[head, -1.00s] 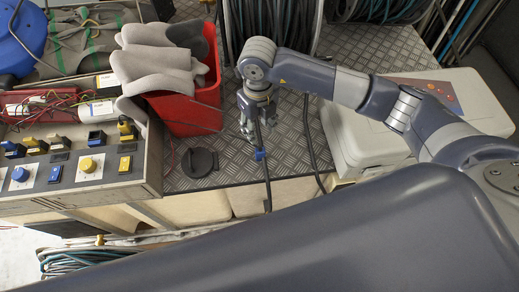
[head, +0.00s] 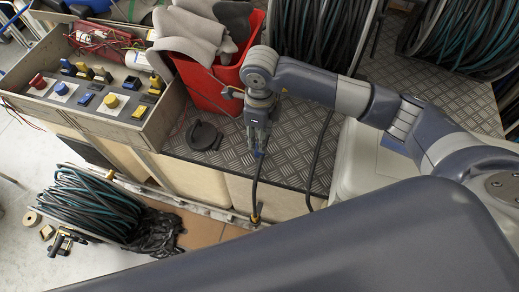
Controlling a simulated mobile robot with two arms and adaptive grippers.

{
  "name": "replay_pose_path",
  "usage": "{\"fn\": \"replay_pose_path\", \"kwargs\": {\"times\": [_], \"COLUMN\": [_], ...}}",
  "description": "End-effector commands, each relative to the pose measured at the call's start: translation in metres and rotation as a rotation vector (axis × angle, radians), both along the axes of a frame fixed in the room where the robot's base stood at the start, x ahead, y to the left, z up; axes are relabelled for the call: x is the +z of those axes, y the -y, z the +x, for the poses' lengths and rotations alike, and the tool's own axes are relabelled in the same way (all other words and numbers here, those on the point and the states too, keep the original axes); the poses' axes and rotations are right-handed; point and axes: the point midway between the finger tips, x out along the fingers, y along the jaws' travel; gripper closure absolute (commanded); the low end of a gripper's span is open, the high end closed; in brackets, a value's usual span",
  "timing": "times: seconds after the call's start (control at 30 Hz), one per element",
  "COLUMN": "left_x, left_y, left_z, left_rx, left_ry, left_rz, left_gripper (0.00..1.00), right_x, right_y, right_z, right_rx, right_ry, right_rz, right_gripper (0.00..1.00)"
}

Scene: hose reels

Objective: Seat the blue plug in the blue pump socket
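The blue plug (head: 260,154) shows as a small blue piece at the fingertips of my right gripper (head: 257,146), on the end of a black hose (head: 255,188) hanging over the bench's front edge. The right gripper points down and appears shut on the plug; its fingers hide most of it. The socket panel (head: 98,108) lies to the left, apart from the gripper. It has a blue knob (head: 60,88), a blue square fitting (head: 84,99), and red and yellow ones. I cannot tell which blue part is the pump socket. My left gripper is out of view.
A black round cap (head: 203,135) lies on the metal bench (head: 225,150) left of the gripper. A hose reel (head: 88,200) stands on the floor at lower left. A pale case (head: 355,150) sits right.

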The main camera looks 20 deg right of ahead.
Motion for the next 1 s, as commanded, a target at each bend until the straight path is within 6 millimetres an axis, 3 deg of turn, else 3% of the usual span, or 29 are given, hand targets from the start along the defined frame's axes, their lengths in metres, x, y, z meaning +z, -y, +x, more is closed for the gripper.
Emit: {"fn": "replay_pose_path", "kwargs": {"times": [0.17, 0.5, 0.77, 0.93, 1.0], "left_x": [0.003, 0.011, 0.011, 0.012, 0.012], "left_y": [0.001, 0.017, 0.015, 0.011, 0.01], "left_z": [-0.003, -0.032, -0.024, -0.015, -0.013], "left_rx": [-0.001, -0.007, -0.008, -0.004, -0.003], "left_ry": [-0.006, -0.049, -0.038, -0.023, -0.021], "left_rz": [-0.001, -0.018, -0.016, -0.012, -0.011], "left_gripper": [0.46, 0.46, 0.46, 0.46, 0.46], "right_x": [-0.012, -0.057, -0.061, -0.061, -0.06], "right_y": [0.0, -0.002, -0.002, -0.002, -0.002], "right_z": [-0.001, -0.002, -0.002, -0.002, -0.002], "right_rx": [0.0, -0.001, 0.0, -0.001, -0.001], "right_ry": [-0.001, -0.001, 0.002, 0.002, 0.002], "right_rz": [0.001, 0.0, 0.0, 0.0, 0.0], "right_gripper": [0.58, 0.58, 0.58, 0.95, 1.0]}}
